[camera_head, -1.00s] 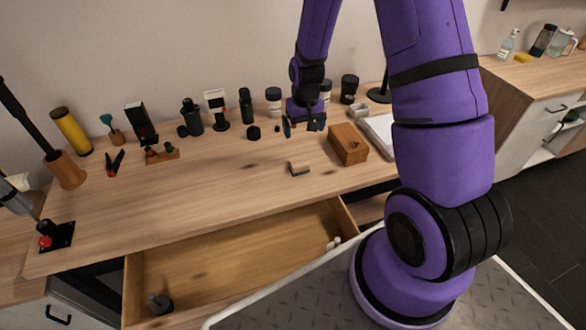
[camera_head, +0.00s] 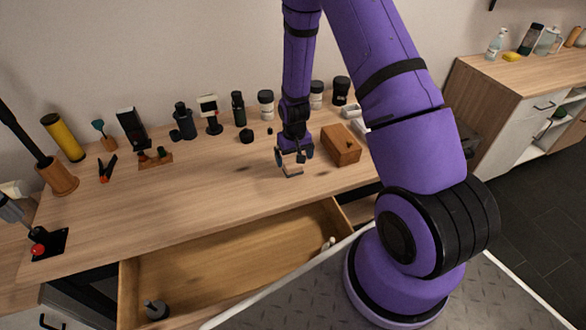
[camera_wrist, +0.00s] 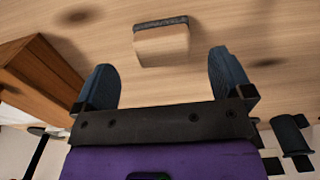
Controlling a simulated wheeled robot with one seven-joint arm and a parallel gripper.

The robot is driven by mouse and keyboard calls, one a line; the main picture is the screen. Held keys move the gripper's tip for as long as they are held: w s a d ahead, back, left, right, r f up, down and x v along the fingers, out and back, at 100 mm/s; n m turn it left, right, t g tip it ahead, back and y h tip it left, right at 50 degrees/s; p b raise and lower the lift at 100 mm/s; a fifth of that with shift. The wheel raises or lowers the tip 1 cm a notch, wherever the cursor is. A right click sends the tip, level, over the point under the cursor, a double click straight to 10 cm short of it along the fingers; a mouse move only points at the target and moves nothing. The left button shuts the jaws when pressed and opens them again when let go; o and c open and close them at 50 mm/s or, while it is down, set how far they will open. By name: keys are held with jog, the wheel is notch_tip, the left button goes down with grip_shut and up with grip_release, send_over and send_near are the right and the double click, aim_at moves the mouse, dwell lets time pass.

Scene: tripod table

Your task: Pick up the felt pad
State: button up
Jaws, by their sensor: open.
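The felt pad (camera_wrist: 161,42) is a small tan block with a dark grey strip along one edge. In the wrist view it lies on the tabletop just beyond and between my two fingertips. In the head view the pad (camera_head: 293,173) lies near the front of the table, partly hidden by my gripper. My gripper (camera_head: 295,155) points down close above it. The gripper (camera_wrist: 167,75) is open, with blue-grey fingers wide apart and nothing between them; I cannot tell the exact height left to the pad.
A brown wooden box (camera_head: 341,145) stands close to the right of my gripper. Several bottles and jars (camera_head: 265,104) line the back. An open drawer (camera_head: 235,250) sits below the front edge. The tabletop (camera_head: 205,185) left of the pad is clear.

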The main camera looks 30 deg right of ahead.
aim_at(293, 164)
jog(key=shift+w+a+f, duration=0.1)
jog(key=shift+w+f, duration=0.05)
jog(key=shift+f, duration=2)
jog(key=c, duration=1.1)
jog(key=shift+r, duration=5)
